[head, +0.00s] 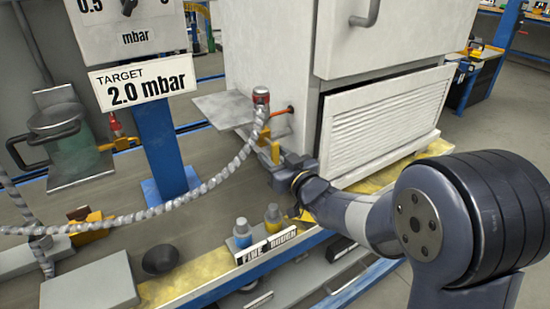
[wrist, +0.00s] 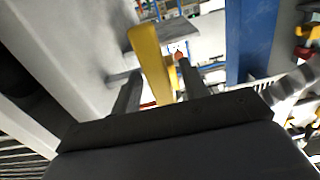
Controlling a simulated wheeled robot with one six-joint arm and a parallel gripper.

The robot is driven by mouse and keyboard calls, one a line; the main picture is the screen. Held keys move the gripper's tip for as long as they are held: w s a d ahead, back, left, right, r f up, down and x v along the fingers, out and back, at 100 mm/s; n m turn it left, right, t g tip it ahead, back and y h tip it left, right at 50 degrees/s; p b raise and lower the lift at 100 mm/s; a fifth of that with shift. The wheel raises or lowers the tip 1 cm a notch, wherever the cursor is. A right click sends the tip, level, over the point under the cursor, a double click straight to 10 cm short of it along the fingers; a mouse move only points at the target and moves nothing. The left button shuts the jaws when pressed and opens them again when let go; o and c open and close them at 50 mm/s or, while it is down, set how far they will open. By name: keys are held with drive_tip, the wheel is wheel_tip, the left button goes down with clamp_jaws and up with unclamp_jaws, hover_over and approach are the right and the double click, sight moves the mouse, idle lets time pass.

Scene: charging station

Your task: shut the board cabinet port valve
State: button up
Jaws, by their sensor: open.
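The white board cabinet (head: 270,60) stands at the back centre, with a port on its left side. A red fitting (head: 261,96) with a braided grey hose sits at that port. The port valve has a yellow lever (head: 275,151), which hangs below the fitting. My gripper (head: 283,168) is at the lever in the head view. In the wrist view the yellow lever (wrist: 150,62) stands between the two fingers of my open gripper (wrist: 158,82). I cannot tell whether either finger touches it. My gripper hides part of the valve in the head view.
The braided hose (head: 215,183) loops left across the bench. A blue post (head: 160,150) carries the target sign (head: 143,82), reading 2.0 mbar. Another valve (head: 120,143) is at the left.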

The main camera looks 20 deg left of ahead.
clamp_jaws()
idle(0.5)
